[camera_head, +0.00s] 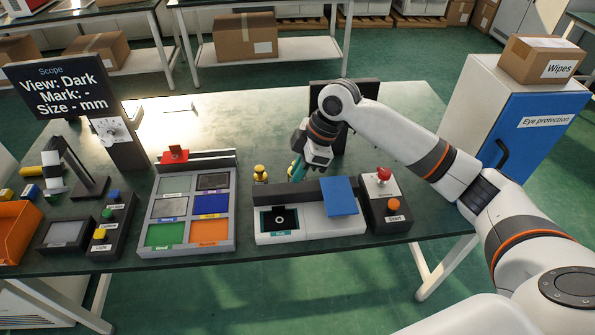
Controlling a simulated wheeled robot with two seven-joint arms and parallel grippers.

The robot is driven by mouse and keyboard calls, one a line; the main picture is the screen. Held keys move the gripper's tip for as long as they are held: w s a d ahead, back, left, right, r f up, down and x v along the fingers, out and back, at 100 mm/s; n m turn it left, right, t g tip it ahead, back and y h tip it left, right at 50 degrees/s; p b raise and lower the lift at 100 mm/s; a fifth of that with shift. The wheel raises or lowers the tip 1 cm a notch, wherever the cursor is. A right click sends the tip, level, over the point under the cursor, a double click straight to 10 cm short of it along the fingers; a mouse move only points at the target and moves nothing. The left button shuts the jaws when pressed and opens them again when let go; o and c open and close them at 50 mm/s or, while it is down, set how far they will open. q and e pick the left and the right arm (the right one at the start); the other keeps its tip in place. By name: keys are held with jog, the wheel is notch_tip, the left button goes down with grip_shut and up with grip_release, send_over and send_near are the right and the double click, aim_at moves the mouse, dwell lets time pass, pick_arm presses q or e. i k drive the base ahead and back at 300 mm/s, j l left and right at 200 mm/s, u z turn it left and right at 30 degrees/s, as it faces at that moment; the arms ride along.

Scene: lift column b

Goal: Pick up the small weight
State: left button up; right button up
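A brass weight (260,173) with a round knob stands on the dark table (195,270), behind the white device. A second, mostly hidden brass-yellow piece shows at the fingers of my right gripper (297,171). The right gripper points down behind the white device, to the right of the first weight and apart from it. Its teal fingers are small and partly covered, so I cannot tell whether they are open or closed on the yellow piece. I cannot tell from size which piece is the small weight. My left gripper is not in view.
The white device (334,226) with a blue plate (339,196) stands in front of the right gripper. A dark panel stands behind the gripper. The table's back middle is clear.

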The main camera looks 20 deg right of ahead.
aim_at(259, 176)
jog(key=i+j+z, duration=0.6)
jog(key=j, duration=0.35)
jog(key=i, duration=0.05)
